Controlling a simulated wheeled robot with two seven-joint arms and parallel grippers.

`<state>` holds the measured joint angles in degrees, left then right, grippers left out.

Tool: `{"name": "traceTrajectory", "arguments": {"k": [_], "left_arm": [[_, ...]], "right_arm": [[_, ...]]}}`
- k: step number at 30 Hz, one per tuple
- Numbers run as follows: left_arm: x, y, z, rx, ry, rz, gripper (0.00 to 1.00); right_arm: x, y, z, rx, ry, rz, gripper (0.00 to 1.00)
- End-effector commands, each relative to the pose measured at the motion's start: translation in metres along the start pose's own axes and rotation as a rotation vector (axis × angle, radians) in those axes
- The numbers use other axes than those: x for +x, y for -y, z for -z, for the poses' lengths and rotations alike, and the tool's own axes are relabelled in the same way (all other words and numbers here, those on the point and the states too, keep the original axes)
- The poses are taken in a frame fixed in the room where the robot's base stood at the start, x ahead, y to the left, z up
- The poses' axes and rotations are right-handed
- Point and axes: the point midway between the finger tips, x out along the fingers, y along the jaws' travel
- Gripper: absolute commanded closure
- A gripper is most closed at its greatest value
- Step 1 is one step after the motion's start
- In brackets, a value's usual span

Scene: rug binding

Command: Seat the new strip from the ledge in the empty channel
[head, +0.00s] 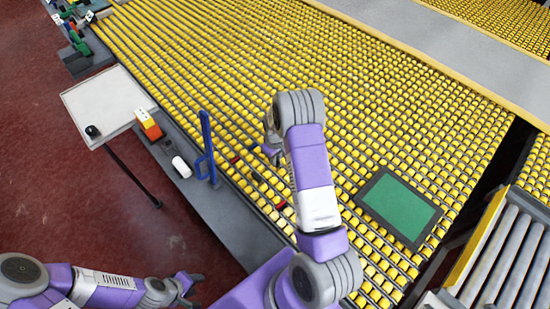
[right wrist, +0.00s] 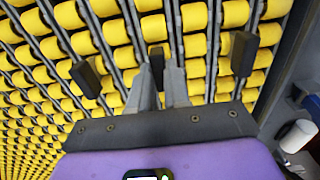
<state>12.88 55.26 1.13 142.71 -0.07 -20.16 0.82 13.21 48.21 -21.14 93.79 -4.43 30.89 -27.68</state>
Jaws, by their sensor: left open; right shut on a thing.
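My right gripper (right wrist: 160,84) points down over the yellow roller table (head: 330,85). Its grey fingers are close together on a small dark piece (right wrist: 157,62), which seems to be the new strip; its full shape is hidden. In the head view my right arm largely hides this gripper (head: 272,152). My left gripper (head: 187,285) is open and empty, low at the left, apart from the table. The grey ledge (head: 228,222) runs along the table's near-left edge. I cannot pick out the empty channel among the rollers.
A dark-framed green panel (head: 398,207) lies right of my right arm. Dark blocks (right wrist: 86,79) flank the fingers.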

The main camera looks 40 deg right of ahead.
Motion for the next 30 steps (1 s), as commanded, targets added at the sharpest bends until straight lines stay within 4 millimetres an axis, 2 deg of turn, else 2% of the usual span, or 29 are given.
{"name": "traceTrajectory", "arguments": {"k": [3,4,9,10,20,30], "left_arm": [[0.003,0.001,0.0,0.0,0.0,0.0,0.57],[0.003,0.001,0.0,0.0,0.0,0.0,0.57],[0.002,0.001,0.0,0.0,0.0,0.0,0.57],[0.002,0.001,0.0,0.0,0.0,0.0,0.57],[0.002,0.001,0.0,0.0,0.0,0.0,0.57],[-0.001,0.0,0.0,0.0,0.0,0.0,0.57]], "right_arm": [[0.004,0.0,0.0,0.0,-0.001,0.0,1.0],[0.004,0.0,0.0,0.0,-0.001,0.0,0.82],[0.003,0.0,0.0,0.0,-0.001,0.0,0.56],[0.003,0.0,0.0,0.0,-0.001,0.0,0.54],[-0.002,0.0,0.0,0.0,-0.001,0.0,0.54],[-0.055,0.0,0.001,0.0,-0.004,-0.001,0.54]]}}
